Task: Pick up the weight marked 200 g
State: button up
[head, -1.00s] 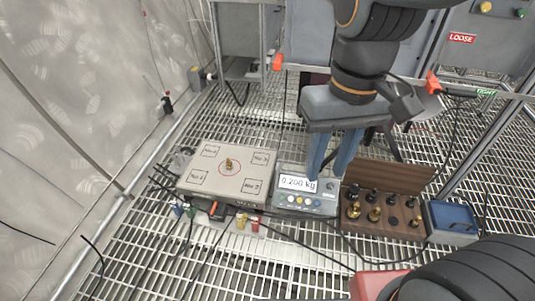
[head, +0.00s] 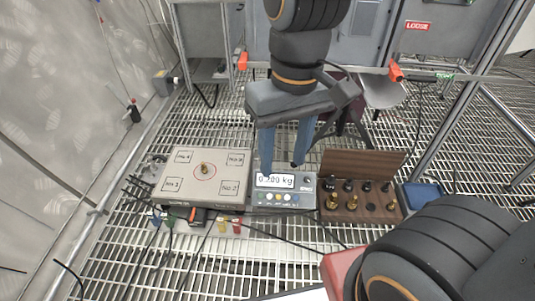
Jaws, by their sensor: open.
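A small brass weight (head: 204,169) stands upright inside the red circle on a flat beige plate (head: 178,187) with numbered corner boxes. The display unit (head: 300,201) to the plate's right appears to read 0.200 kg, with a finger partly covering the digits. A wooden rack (head: 352,164) right of the display holds several brass and dark weights (head: 351,202). I cannot read markings on any weight. My gripper (head: 281,171) is open and empty, fingers pointing down over the display unit, right of the weight on the plate.
A blue tray (head: 422,195) sits right of the rack. Yellow and red small items (head: 237,227) and cables lie in front of the plate. An orange-tipped rail (head: 330,69) crosses behind my gripper.

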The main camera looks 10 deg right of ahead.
aim_at(204, 169)
jog(key=k, duration=0.45)
jog(key=u, duration=1.25)
jog(key=i, duration=1.3)
jog(key=z, duration=0.95)
jog(key=i, duration=0.45)
jog(key=z, duration=0.4)
